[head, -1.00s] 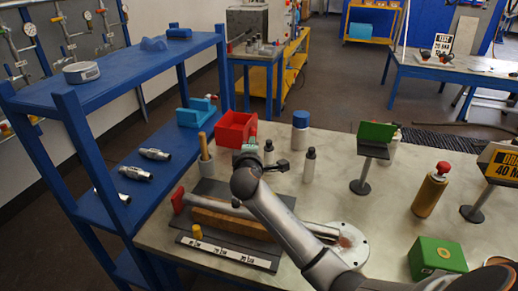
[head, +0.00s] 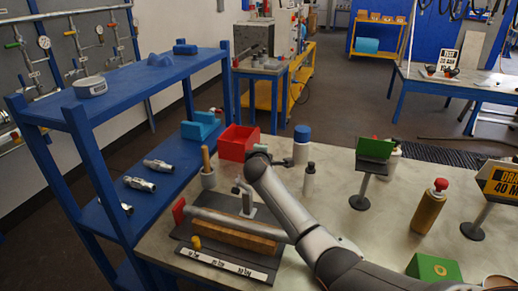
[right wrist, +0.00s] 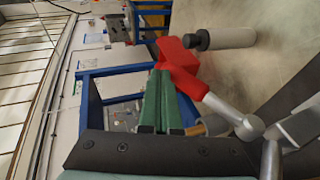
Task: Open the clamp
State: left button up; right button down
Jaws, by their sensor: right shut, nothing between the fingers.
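The clamp, a small silver upright with a bent arm (head: 246,202), stands on the dark plate behind a long grey bar. My right gripper (head: 262,152) is above and behind it in the head view, its fingertips mostly hidden there. In the right wrist view the green fingers (right wrist: 160,80) are shut together with nothing between them. A red grip (right wrist: 188,82) on a silver rod shows just right of the fingertips, running to a rounded silver joint (right wrist: 249,127). It looks like the clamp's lever; whether the fingers touch it I cannot tell. My left gripper is not in view.
The grey bar (head: 225,220) lies over a wooden block (head: 235,235). A red bin (head: 237,142), a cup (head: 208,180) with a wooden stick and a black-capped bottle (head: 309,182) stand nearby. A blue shelf (head: 150,75) borders the left.

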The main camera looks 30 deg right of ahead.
jog(key=shift+w+d+f, duration=0.25)
jog(key=shift+d+f, duration=0.05)
jog(key=shift+f, duration=0.25)
jog(key=shift+w+d+f, duration=0.2)
jog(key=shift+d+f, duration=0.05)
jog(key=shift+f, duration=0.3)
jog(key=s+r+p, duration=0.4)
jog(key=r, duration=0.9)
jog(key=shift+s+d+p, duration=0.2)
jog(key=shift+p, duration=0.2)
